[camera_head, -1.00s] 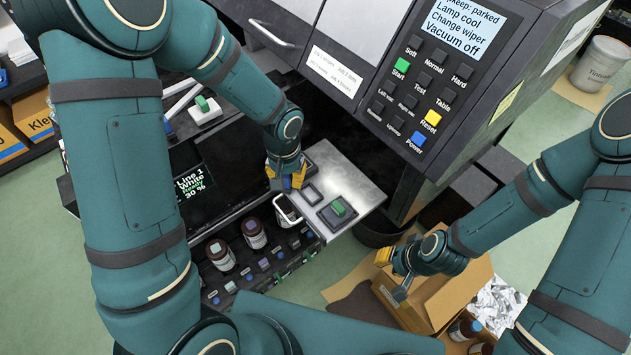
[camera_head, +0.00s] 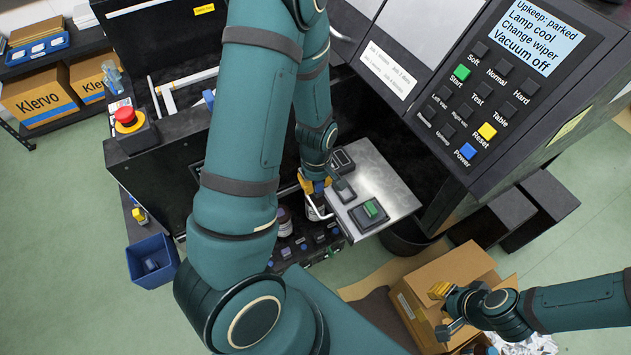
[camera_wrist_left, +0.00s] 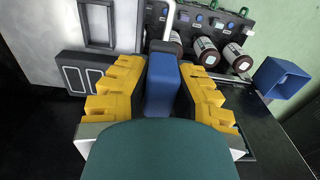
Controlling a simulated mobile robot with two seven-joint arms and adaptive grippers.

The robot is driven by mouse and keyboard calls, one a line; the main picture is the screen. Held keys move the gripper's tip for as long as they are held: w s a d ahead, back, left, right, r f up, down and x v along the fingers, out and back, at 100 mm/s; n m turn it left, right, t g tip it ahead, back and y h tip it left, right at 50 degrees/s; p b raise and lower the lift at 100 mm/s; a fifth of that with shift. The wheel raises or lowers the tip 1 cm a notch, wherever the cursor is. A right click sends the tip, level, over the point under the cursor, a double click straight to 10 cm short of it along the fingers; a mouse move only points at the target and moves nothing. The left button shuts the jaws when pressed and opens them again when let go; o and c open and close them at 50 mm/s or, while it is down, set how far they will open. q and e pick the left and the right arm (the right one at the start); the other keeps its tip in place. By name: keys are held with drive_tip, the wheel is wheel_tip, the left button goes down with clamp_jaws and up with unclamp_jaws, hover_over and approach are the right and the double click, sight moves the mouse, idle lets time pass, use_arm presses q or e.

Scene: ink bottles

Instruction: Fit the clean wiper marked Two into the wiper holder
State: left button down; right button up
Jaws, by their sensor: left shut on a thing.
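My left gripper (camera_head: 315,187) is at the left edge of the metal plate (camera_head: 398,192). In the left wrist view its yellow fingers (camera_wrist_left: 160,80) are shut on a blue piece (camera_wrist_left: 161,88), which may be the wiper's grip; no mark is readable. An empty dark rectangular frame (camera_wrist_left: 82,24) and a dark block with two outlined slots (camera_wrist_left: 70,77) are on the plate, left of the gripper. A green block sits in a dark seat (camera_head: 360,217) on the plate. I cannot tell which is the wiper holder.
A cardboard carton (camera_head: 410,308) stands below the plate. Ink bottles (camera_wrist_left: 198,52) stand under the plate's left edge. A blue bin (camera_head: 137,268) and a red emergency button (camera_head: 126,116) are at left. The panel screen (camera_head: 533,38) reads "Change wiper" and "Vacuum off".

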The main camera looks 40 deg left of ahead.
sight(344, 192)
use_arm(q)
drive_tip(key=w+f+b, duration=0.1)
drive_tip(key=w+d+f+b, duration=0.1)
drive_tip(key=f, duration=0.1)
drive_tip(key=w+f+b, duration=0.1)
drive_tip(key=w+f, duration=0.1)
drive_tip(key=shift+d+b, duration=0.3)
drive_tip(key=shift+b, duration=0.05)
drive_tip(key=shift+w+d+f, duration=0.1)
drive_tip(key=shift+w+d, duration=0.2)
drive_tip(key=shift+w, duration=0.45)
drive_tip(key=shift+w+d+f, duration=0.1)
drive_tip(key=shift+w+d, duration=0.25)
drive_tip(key=shift+w, duration=0.4)
drive_tip(key=shift+w+d+f, duration=0.1)
drive_tip(key=shift+w+d, duration=0.2)
drive_tip(key=shift+w, duration=0.55)
drive_tip(key=shift+d, duration=0.1)
drive_tip(key=shift+f+b, duration=0.45)
drive_tip(key=shift+f, duration=0.25)
drive_tip(key=shift+f+b, duration=0.6)
idle(0.3)
